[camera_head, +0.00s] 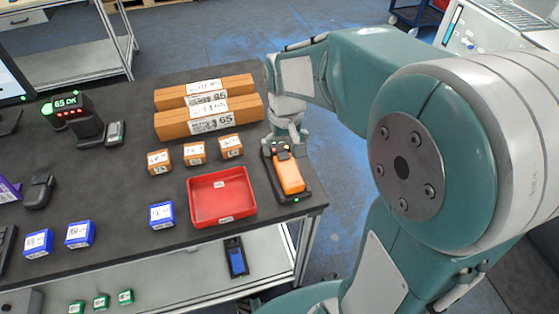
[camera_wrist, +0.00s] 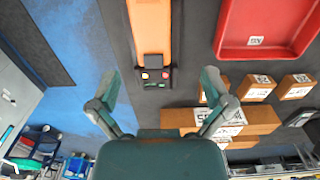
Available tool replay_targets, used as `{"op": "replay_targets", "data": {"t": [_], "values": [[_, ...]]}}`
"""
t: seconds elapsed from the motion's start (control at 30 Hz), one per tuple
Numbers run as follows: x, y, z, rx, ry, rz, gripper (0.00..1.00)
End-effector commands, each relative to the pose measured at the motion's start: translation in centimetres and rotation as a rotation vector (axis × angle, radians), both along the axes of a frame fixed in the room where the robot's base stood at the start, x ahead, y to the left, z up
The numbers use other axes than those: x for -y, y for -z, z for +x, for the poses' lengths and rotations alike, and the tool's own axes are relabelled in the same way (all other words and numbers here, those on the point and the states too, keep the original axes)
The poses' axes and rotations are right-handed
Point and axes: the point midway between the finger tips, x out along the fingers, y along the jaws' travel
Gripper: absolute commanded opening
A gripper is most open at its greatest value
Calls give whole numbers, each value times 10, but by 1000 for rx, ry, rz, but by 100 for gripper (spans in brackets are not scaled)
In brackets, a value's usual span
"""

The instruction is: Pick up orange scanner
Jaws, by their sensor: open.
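The orange scanner (camera_head: 289,176) lies in its black cradle (camera_head: 303,196) at the right edge of the dark table, beside the red tray. It also shows in the wrist view (camera_wrist: 150,30) at the top centre, with buttons and small lights at its near end. My gripper (camera_wrist: 157,85) is open and empty, with its fingers spread to either side of the line of the scanner's end. In the head view my gripper (camera_head: 284,145) is at the far end of the scanner, close to it. I cannot tell whether it touches.
A red tray (camera_head: 194,213) stands left of the scanner. Small orange boxes (camera_head: 195,152) and long orange boxes (camera_head: 205,92) lie behind it. Blue boxes (camera_head: 80,233) and a dark scale-like device (camera_head: 88,126) are farther left. The blue floor (camera_head: 345,165) lies beyond the table's right edge.

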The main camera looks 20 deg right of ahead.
Motion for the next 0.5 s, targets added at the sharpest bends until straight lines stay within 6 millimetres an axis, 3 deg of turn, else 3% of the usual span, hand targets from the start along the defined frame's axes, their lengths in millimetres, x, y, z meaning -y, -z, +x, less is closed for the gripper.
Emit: {"op": "replay_targets", "data": {"t": [0.2, 0.5], "values": [[5, 36, -1, -3, 3, 4, 100], [0, 67, -4, -4, 2, -1, 100]]}}
